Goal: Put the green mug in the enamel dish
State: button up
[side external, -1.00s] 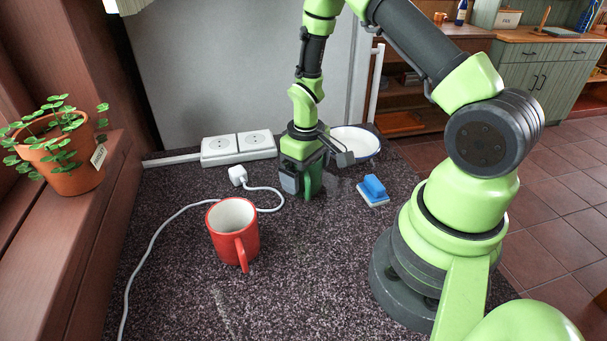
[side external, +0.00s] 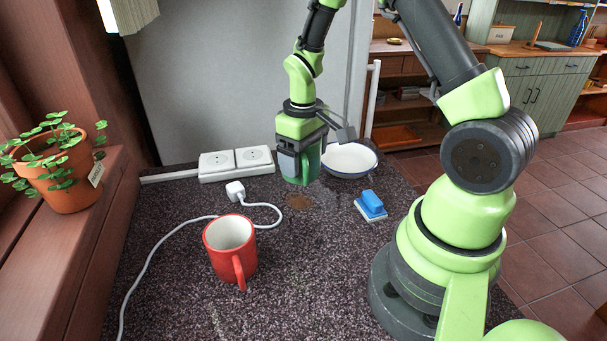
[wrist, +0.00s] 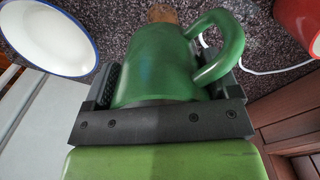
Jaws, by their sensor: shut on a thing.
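My gripper (side external: 301,163) is shut on the green mug (side external: 313,165) and holds it above the dark speckled counter. In the wrist view the green mug (wrist: 155,65) fills the space between the dark fingers, its handle out to the right. The enamel dish (side external: 349,160), white with a blue rim, stands on the counter just right of and behind the gripper, partly hidden by it. The dish also shows at the upper left of the wrist view (wrist: 45,38), empty in the part that shows and apart from the mug.
A red mug (side external: 231,249) stands front left of the gripper. A blue and white brush or sponge (side external: 371,205) lies right of it. A white socket strip (side external: 236,163) with a plug and cable lies left. A potted plant (side external: 62,170) stands far left.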

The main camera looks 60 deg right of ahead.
jog(key=shift+w+d+r, duration=0.1)
jog(key=shift+d+r, duration=0.25)
jog(key=shift+r, duration=0.2)
jog(key=shift+d+r, duration=0.3)
jog(key=shift+r, duration=0.2)
jog(key=d, duration=0.6)
jog(key=n, duration=0.1)
send_over(350, 166)
notch_tip(350, 166, down, 4)
jog(key=shift+f, duration=0.1)
jog(key=shift+w+f, duration=0.1)
jog(key=shift+f, duration=2.25)
jog(key=shift+f, duration=0.1)
